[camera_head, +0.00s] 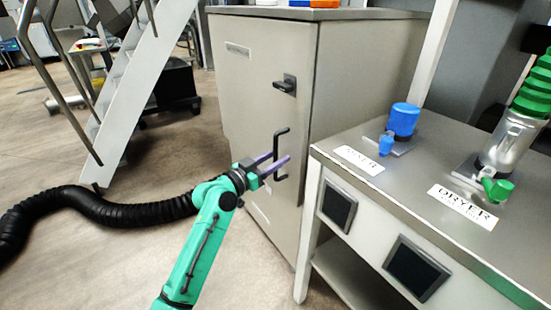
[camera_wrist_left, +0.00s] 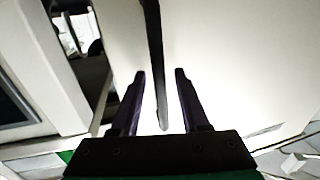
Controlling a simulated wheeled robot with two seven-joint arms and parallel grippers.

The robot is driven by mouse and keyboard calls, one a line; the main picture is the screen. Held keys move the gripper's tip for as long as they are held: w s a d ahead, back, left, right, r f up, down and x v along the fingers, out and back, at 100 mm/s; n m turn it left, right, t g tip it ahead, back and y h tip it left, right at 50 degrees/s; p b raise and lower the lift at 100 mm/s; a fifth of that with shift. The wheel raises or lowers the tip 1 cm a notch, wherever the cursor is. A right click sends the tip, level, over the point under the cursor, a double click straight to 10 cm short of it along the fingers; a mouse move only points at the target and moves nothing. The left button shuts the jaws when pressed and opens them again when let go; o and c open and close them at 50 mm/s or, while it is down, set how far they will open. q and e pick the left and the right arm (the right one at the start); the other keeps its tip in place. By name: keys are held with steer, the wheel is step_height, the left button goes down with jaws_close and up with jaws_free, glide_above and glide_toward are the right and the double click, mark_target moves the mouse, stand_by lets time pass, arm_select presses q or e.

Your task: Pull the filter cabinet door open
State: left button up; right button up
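The filter cabinet (camera_head: 360,70) is a tall grey box, and its door (camera_head: 245,95) looks closed. A black pull handle (camera_head: 284,134) stands upright on the door's right side, below a small black latch (camera_head: 286,84). My left gripper (camera_head: 279,157), with purple fingers, is at the lower part of the handle. In the left wrist view the handle bar (camera_wrist_left: 155,50) runs between the two fingers (camera_wrist_left: 160,72), with a visible gap on each side. The left gripper is open. My right gripper is in neither view.
A metal table (camera_head: 430,150) with blue and green fittings and a DRYER label stands right of the cabinet. A thick black hose (camera_head: 95,202) lies on the floor at left, near metal stairs (camera_head: 140,80). Floor in front of the door is mostly clear.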

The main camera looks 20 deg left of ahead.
arm_select(q)
jaws_close()
stand_by(1.2)
